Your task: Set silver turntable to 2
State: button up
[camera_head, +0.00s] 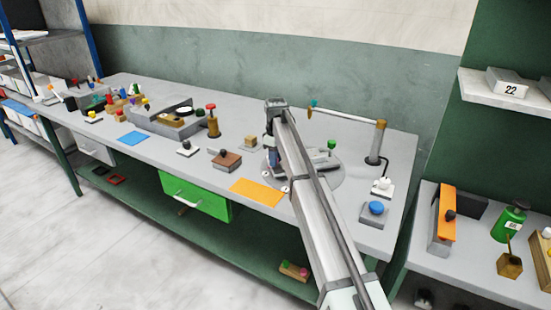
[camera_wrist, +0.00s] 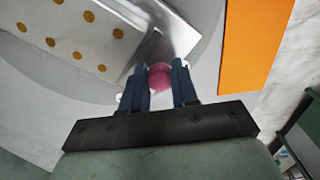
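The silver turntable (camera_head: 327,177) is a flat grey disc on the workbench, partly hidden behind my arm in the head view. Its grey surface also shows in the wrist view (camera_wrist: 205,70). A pink round knob (camera_wrist: 160,75) sits between the two blue fingers of my gripper (camera_wrist: 161,84), and both fingers appear to meet its sides. My gripper is low at the left part of the disc in the head view. Small white round markers (camera_head: 284,189) lie by the disc's near left edge; their numbers are not readable.
An orange mat (camera_head: 257,192) lies left of the turntable. A green-topped piece (camera_head: 331,145) stands at its back. A pipe-like bar on posts (camera_head: 345,116) is behind, and a blue button (camera_head: 376,208) at right. A brown block (camera_head: 226,159) stands left.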

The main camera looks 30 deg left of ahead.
jog(key=shift+o, duration=0.8)
jog(key=shift+r, duration=0.15)
notch_tip(320, 180, up, 14)
jog(key=shift+f, duration=0.25)
